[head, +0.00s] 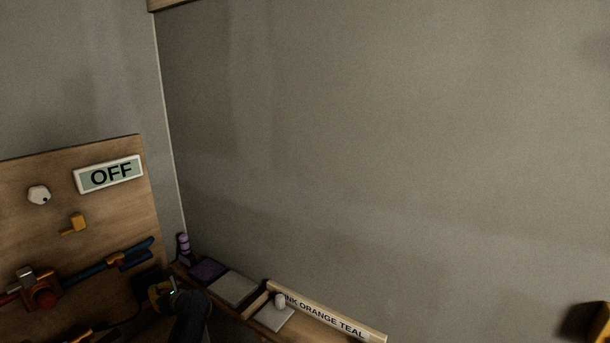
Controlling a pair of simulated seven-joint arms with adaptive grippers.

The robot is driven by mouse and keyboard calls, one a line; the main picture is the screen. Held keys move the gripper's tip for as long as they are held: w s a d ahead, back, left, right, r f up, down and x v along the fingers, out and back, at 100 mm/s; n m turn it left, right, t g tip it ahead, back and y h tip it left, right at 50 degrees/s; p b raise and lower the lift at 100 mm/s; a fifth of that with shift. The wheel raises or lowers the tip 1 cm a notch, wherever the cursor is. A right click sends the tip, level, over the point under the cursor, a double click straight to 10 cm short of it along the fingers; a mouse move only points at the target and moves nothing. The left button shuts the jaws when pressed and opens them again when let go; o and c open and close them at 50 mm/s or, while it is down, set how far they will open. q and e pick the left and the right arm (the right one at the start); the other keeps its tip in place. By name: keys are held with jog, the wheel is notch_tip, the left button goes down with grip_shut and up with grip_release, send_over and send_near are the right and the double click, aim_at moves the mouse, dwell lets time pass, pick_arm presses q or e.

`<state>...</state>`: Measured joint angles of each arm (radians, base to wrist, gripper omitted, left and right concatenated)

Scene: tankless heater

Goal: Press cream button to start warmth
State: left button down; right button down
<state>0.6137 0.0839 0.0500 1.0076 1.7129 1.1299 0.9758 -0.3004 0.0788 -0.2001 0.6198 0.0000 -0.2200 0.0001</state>
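A wooden panel (120,225) stands at the left with a sign (108,174) reading "OFF". A whitish round knob or button (38,195) with a dark spot sits on the panel, left of the sign. My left gripper (166,291) seems to be the dark shape low in the head view, between panel and shelf. It is apart from both pale knobs in the picture, and its fingers are unclear. My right gripper is not recognisable here.
A yellow lever (75,224) and blue and red pipe fittings (42,296) are on the panel. The shelf (340,337) holds a purple bottle (183,247), flat squares and a label strip (325,312). A dark and yellow thing (604,322) is cut off at right.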

pick_arm(q)
jog(key=shift+w+a, duration=0.4)
jog(key=shift+a, duration=0.25)
jog(key=shift+w+a, duration=0.4)
jog(key=shift+a, duration=0.25)
jog(key=shift+d, duration=0.15)
dwell(0.5)
jog(key=shift+s+d, duration=0.55)
jog(key=shift+d, duration=0.25)
jog(key=shift+s+d, duration=0.55)
jog(key=shift+d, duration=0.25)
jog(key=shift+s+d, duration=0.55)
jog(key=shift+d, duration=0.25)
jog(key=shift+d, duration=0.15)
jog(key=v, duration=1.1)
jog(key=shift+s+d, duration=0.2)
jog(key=shift+d, duration=0.1)
jog(key=shift+r, duration=0.15)
jog(key=shift+a, duration=0.1)
jog(key=x, duration=1.3)
